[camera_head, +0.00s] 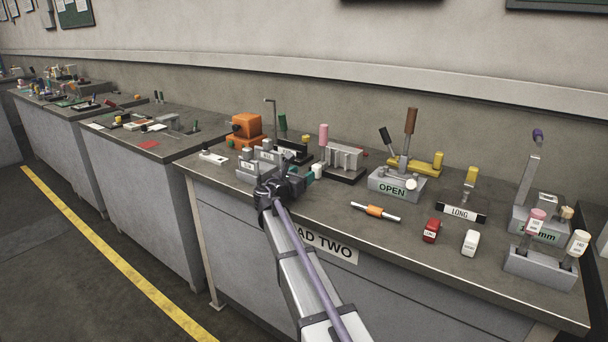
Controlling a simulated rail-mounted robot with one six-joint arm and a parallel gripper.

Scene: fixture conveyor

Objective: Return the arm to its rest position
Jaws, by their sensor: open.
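My arm reaches up from the bottom middle of the head view, out over the front edge of the workbench (330,215). My gripper (303,178) is at its far end, dark and small in the picture, and open. It is over the left part of the bench, close to a grey fixture block (255,172). The wrist hides part of that block and of the bench front. I cannot tell whether anything is between the fingers.
Behind the gripper stand an orange machine (246,127) and a pink-handled fixture (324,137). To its right are an OPEN block (391,190), an orange-banded rod (375,212), a red block (431,230) and a white block (470,243). Bare bench lies between them.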

